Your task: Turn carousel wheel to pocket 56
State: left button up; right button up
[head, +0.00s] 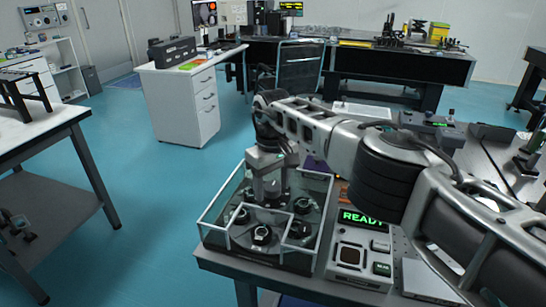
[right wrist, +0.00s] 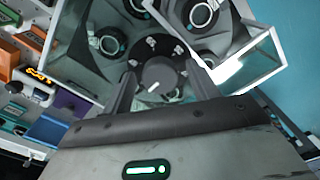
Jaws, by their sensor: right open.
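The carousel (head: 262,234) is a dark wheel with several round dark pockets, inside a clear-walled box at the table's front left corner. In the right wrist view its centre knob (right wrist: 158,75) is a dark grey round with a white pointer mark, and pockets with round fittings (right wrist: 200,16) surround it. My right gripper (head: 270,201) points down over the wheel's middle. In the right wrist view my right gripper (right wrist: 161,88) is open, with one finger on each side of the knob; I cannot tell whether they touch it. Pocket numbers are too small to read. My left gripper is not in view.
A control box with a green READY display (head: 362,218) stands right of the carousel. The clear box walls (head: 213,240) surround the wheel closely. My right arm hides part of the table. Colored boxes (right wrist: 70,105) lie beside the carousel in the right wrist view.

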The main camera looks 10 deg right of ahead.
jog(key=shift+a+r, duration=0.1)
jog(key=shift+r, duration=0.45)
jog(key=shift+r+p, duration=0.5)
jog(key=shift+r, duration=0.6)
notch_tip(320, 180, up, 12)
jog(key=shift+r, duration=0.25)
